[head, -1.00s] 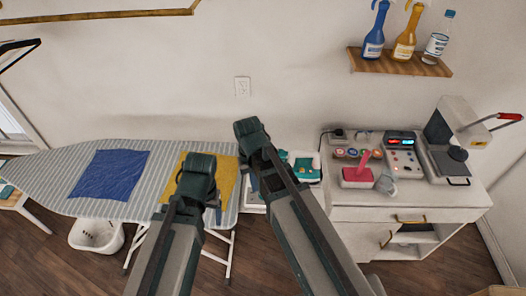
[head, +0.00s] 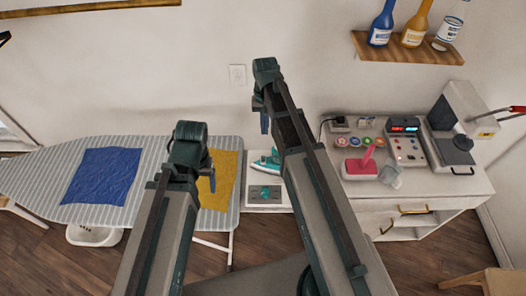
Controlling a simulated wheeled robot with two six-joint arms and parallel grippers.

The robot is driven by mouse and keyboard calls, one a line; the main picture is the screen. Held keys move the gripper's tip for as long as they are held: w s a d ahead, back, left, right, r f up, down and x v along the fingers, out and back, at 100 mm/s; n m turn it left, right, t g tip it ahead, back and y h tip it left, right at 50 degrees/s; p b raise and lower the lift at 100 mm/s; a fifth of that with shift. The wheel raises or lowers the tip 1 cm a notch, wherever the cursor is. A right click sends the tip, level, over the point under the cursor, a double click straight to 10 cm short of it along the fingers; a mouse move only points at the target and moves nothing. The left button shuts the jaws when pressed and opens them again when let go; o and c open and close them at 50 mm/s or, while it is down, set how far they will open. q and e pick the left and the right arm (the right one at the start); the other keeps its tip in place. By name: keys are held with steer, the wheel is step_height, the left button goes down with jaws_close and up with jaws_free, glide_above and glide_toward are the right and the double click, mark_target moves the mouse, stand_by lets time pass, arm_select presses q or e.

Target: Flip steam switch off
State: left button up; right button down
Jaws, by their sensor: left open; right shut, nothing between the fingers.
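A teal and white iron (head: 268,163) rests on a pale station with a dark dial (head: 265,192) on its front, between the ironing board and the cabinet. A control box (head: 405,145) with red and blue displays and small knobs stands on the cabinet. I cannot tell which control is the steam switch. My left gripper (head: 211,178) is open and empty over the yellow cloth. My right gripper (head: 265,118) is shut and empty, raised above and behind the iron in the picture, touching nothing. My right arm hides part of the space right of the iron.
The striped ironing board (head: 50,180) holds a blue cloth (head: 102,176) and a yellow cloth (head: 226,170). A press (head: 450,135), a pink-handled tool (head: 362,165) and several spools crowd the cabinet top (head: 440,185). A shelf (head: 400,50) with bottles is above.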

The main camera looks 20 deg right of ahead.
mark_target(264, 158)
arm_select(q)
steer(key=shift+f, duration=0.15)
arm_select(e)
steer(key=shift+f, duration=0.15)
arm_select(q)
step_height(264, 158, down, 13)
steer(key=b, duration=1.3)
steer(key=shift+f+b, duration=0.2)
steer(key=shift+b, duration=0.15)
arm_select(e)
steer(key=f, duration=0.4)
steer(key=s+f, duration=0.1)
steer(key=f, duration=0.8)
steer(key=shift+s+a+f, duration=0.2)
steer(key=shift+s+a, duration=0.1)
steer(key=shift+s, duration=0.1)
arm_select(q)
steer(key=shift+f, duration=0.15)
arm_select(e)
steer(key=shift+f, duration=0.15)
steer(key=shift+s+f, duration=0.1)
steer(key=shift+s, duration=0.05)
steer(key=shift+w, duration=0.2)
steer(key=shift+w+d, duration=0.2)
steer(key=shift+w, duration=0.45)
arm_select(q)
steer(key=shift+r, duration=0.25)
arm_select(e)
steer(key=shift+r, duration=0.25)
